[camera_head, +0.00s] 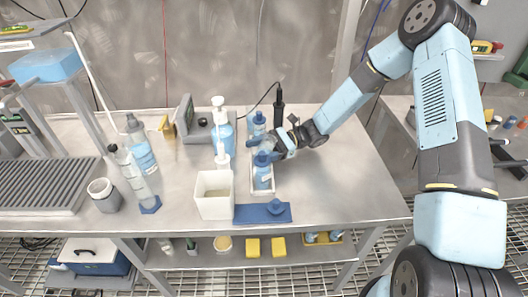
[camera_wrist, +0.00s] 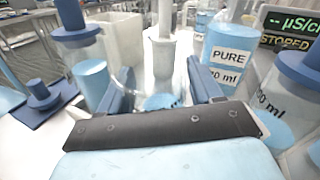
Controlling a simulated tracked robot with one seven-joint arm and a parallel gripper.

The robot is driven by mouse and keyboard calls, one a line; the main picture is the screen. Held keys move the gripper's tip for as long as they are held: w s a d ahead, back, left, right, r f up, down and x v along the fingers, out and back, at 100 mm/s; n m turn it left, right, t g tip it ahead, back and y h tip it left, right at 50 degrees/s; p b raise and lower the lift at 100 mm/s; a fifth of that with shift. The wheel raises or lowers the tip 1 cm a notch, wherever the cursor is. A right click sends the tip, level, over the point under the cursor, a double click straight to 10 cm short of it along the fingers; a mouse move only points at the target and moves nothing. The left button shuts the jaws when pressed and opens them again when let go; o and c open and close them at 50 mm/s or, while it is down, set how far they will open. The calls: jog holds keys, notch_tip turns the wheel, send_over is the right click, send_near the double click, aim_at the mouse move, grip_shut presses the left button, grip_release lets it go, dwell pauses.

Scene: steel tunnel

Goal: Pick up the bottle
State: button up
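My gripper (camera_wrist: 160,92) is open in the wrist view, its two blue fingers apart. In the head view my gripper (camera_head: 281,149) is low over the table between two blue-capped clear bottles, a rear one (camera_head: 257,124) and a front one (camera_head: 263,172). In the wrist view they flank the fingers: one bottle at left (camera_wrist: 92,78), one at right (camera_wrist: 284,105). Between the fingers a clear vessel with blue at its base (camera_wrist: 162,102) shows, a white upright part behind it; I cannot tell whether the fingers touch it. Which bottle the task means is unclear.
A white pump bottle (camera_head: 219,133) stands behind a white open box (camera_head: 214,205). A blue mat (camera_head: 246,214) with a blue cap (camera_head: 275,207) lies in front. A meter (camera_head: 187,118) and more bottles stand left. The table's right side (camera_head: 350,185) is clear.

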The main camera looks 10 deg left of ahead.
jog(key=c, duration=0.9)
jog(key=shift+r, duration=0.1)
